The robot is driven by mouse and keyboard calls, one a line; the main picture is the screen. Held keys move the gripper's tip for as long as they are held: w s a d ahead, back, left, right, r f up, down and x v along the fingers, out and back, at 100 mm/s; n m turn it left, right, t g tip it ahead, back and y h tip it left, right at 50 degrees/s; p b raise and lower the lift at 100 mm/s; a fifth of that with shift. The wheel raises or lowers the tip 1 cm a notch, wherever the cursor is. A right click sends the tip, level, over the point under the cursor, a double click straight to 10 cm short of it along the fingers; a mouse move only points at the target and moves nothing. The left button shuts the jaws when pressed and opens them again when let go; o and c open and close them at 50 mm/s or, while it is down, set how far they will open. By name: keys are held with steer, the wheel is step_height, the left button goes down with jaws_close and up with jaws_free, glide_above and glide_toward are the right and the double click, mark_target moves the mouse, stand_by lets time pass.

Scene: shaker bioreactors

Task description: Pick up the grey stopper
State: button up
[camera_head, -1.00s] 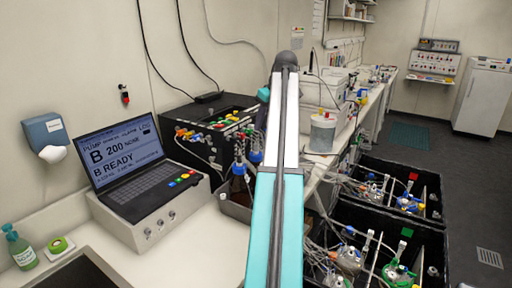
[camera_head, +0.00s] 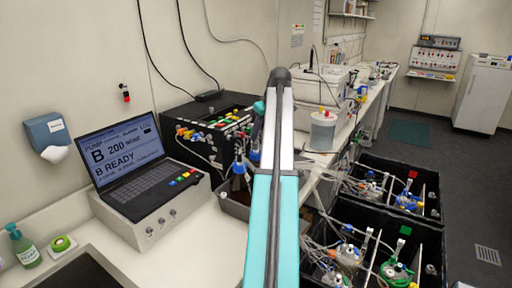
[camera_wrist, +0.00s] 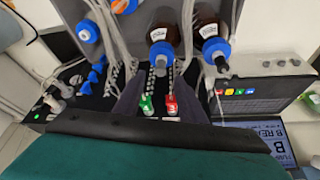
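I cannot clearly make out a grey stopper in either view. In the wrist view, brown bottles with blue caps (camera_wrist: 216,48) stand at the top, and a dark grey tip (camera_wrist: 222,66) pokes out of the right one; I cannot tell whether it is a stopper. In the head view, blue-capped bottles (camera_head: 239,166) stand beside my arm in a grey tray (camera_head: 233,206), partly hidden by it. My teal and white arm covers the middle of the head view.
A laptop-like controller (camera_head: 130,187) stands on the left of the bench, with a black box (camera_head: 174,122) behind it. Black crates (camera_head: 437,180) with tubed vessels lie at right. A white container (camera_head: 322,133) stands farther along the bench. Grey floor (camera_head: 470,190) is clear at far right.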

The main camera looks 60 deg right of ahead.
mark_target(256, 143)
steer(key=shift+p+x, duration=0.95)
steer(key=shift+x, duration=0.3)
steer(key=shift+p+x, duration=0.3)
steer(key=shift+x, duration=0.95)
jaws_close()
steer(key=shift+r, duration=0.2)
steer(key=shift+w+r+b, duration=0.1)
steer(key=shift+r+b, duration=0.9)
steer(key=shift+r, duration=0.5)
steer(key=s+a+r+b, duration=0.1)
steer(key=s+a+b, duration=0.3)
steer(key=s+a, duration=0.7)
steer(key=shift+s+a+r+b, duration=0.2)
steer(key=shift+r+b, duration=0.15)
